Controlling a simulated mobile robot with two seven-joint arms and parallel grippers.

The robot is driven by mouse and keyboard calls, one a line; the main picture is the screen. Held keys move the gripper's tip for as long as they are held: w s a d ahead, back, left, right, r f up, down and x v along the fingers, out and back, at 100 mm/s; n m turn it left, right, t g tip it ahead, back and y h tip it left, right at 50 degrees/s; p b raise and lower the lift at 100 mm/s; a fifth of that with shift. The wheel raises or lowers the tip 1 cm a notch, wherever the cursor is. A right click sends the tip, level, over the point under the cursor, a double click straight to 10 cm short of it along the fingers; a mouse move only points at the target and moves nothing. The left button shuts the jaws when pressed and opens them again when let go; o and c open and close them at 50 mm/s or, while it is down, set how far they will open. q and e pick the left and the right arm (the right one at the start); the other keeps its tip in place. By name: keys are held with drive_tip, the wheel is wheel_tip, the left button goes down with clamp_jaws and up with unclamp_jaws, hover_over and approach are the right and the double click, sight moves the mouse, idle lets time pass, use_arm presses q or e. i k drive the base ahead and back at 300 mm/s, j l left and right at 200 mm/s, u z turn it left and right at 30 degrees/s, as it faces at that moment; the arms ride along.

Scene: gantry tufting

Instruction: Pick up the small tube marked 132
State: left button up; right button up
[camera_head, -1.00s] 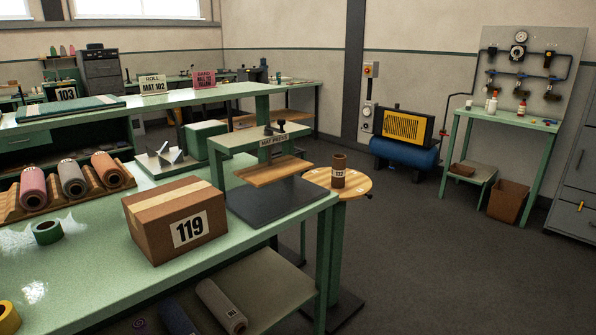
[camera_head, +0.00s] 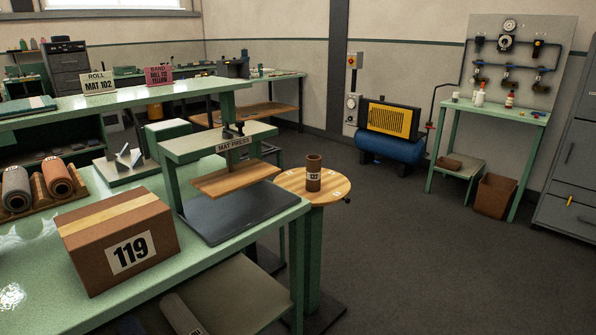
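A small brown tube (camera_head: 314,173) stands upright on a round wooden stool top (camera_head: 290,183) just right of the green bench. Nothing touches the tube. Neither of my grippers shows in the head view.
A cardboard box marked 119 (camera_head: 117,241) and a mat press (camera_head: 218,165) stand on the green bench (camera_head: 215,268). A blue compressor (camera_head: 390,147) and a green side table (camera_head: 499,112) stand at the back right. The dark floor (camera_head: 430,265) right of the stool is clear.

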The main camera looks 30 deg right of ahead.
sight(314, 162)
drive_tip(key=i+l+u, duration=0.15)
drive_tip(key=l, duration=0.4)
drive_tip(key=i+l+u, duration=0.15)
drive_tip(key=l, duration=0.4)
drive_tip(key=i+l+u, duration=0.15)
drive_tip(key=l, duration=0.4)
drive_tip(key=l+u, duration=0.15)
drive_tip(key=l, duration=0.45)
drive_tip(key=i+l, duration=0.1)
drive_tip(key=l, duration=0.65)
drive_tip(key=i+l, duration=0.1)
drive_tip(key=l, duration=0.65)
drive_tip(key=i+l, duration=0.1)
drive_tip(key=l, duration=0.7)
